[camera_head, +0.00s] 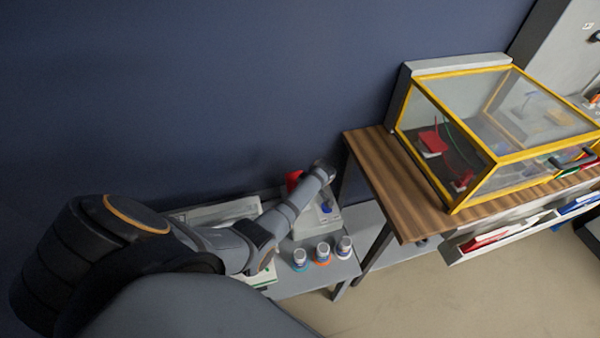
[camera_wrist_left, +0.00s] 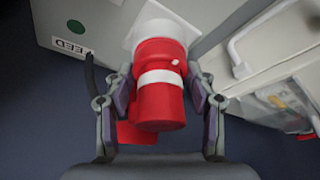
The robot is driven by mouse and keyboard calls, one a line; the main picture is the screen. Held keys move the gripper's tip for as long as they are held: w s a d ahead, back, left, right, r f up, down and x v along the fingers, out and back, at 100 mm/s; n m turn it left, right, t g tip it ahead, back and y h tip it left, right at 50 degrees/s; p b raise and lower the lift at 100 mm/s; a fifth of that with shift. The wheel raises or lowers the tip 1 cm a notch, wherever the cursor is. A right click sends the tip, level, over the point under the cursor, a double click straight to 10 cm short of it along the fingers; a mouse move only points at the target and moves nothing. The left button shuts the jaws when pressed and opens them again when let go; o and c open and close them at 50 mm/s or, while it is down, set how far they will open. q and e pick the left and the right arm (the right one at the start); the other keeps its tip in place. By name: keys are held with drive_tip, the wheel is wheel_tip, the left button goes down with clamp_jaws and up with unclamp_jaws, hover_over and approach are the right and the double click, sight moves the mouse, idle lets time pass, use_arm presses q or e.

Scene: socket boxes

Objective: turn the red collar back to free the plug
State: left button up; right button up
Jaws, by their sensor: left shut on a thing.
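A red plug with a white band (camera_wrist_left: 160,77) sticks out of a grey-white box (camera_wrist_left: 100,20) in the left wrist view. Its red collar (camera_wrist_left: 158,52) is next to a white flange on the box. My left gripper (camera_wrist_left: 160,100) has one finger on each side of the red body and is shut on it. In the head view a bit of red (camera_head: 293,180) shows beside my left arm's end, and my left gripper is mostly hidden there. My right gripper is not in view.
Several small white-capped jars (camera_head: 322,252) stand on the low grey bench. A wooden table (camera_head: 375,160) with a yellow-framed clear case (camera_head: 497,170) stands to the right. The dark blue wall is close behind.

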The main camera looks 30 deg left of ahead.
use_arm(q)
drive_tip(key=o, duration=1.2)
drive_tip(key=v, duration=1.2)
drive_tip(key=shift+s, duration=0.1)
